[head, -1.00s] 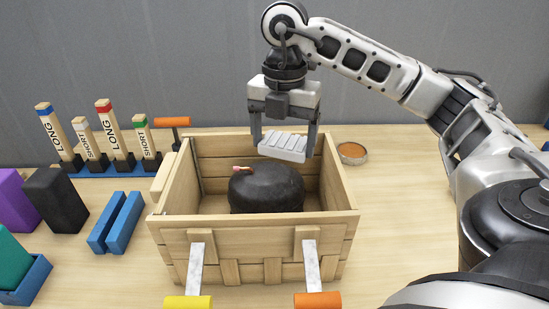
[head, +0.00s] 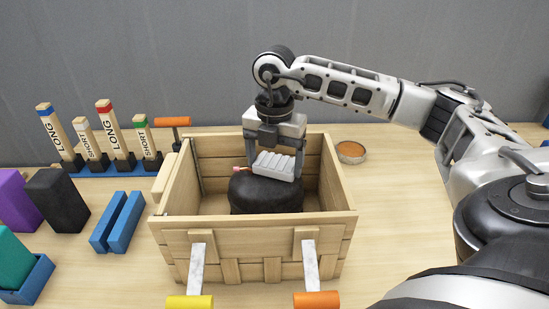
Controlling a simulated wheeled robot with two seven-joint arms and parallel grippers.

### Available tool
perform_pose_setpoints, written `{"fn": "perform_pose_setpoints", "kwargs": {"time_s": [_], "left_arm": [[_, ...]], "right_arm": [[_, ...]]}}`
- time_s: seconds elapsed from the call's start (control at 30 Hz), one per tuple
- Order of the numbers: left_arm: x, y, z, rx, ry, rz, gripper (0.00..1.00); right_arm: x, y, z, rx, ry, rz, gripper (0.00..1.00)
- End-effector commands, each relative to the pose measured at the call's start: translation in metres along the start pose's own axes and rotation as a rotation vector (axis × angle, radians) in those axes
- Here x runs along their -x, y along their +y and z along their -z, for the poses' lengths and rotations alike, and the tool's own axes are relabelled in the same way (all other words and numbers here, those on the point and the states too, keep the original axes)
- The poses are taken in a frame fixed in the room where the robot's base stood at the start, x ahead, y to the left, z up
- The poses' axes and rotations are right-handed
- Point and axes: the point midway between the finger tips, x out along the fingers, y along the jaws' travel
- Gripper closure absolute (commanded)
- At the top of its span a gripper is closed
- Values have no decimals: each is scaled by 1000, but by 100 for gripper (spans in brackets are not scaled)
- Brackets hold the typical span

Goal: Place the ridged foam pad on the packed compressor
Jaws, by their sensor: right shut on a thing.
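The white ridged foam pad (head: 274,166) is held between the fingers of my right gripper (head: 275,165). The gripper points down and is shut on the pad's two ends. The black rounded compressor (head: 266,195) sits inside the wooden crate (head: 243,237). The pad is over the compressor's top and covers part of it. I cannot tell whether the pad touches it. A small pinkish stub (head: 238,169) shows at the compressor's upper left. My left gripper is not in view.
Labelled LONG and SHORT wooden pieces (head: 107,128) stand in a blue rack at the back left. Purple, black and teal blocks and blue bars (head: 118,222) lie left. Yellow-handled (head: 190,302) and orange-handled (head: 317,300) latches are at the crate's front. A small round dish (head: 351,152) stands right.

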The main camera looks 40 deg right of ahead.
Motion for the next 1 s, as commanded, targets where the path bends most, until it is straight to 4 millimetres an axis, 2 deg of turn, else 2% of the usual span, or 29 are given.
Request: {"fn": "perform_pose_setpoints", "kwargs": {"time_s": [0.03,0.07,0.1,0.13,0.37,0.53,0.8,1.0], "left_arm": [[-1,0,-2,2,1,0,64],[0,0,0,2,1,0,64],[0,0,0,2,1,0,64],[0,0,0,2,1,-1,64],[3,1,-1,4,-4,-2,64],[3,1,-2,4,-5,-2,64],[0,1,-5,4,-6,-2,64],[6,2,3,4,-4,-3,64]], "right_arm": [[-3,0,0,1,0,0,41],[-2,0,0,1,0,0,14],[-2,0,0,1,0,0,2],[-2,0,0,1,0,0,0],[0,0,0,1,0,0,0],[16,1,0,0,-1,-4,0],[74,2,0,1,-2,-6,0],[113,0,0,1,-2,-3,0]]}}
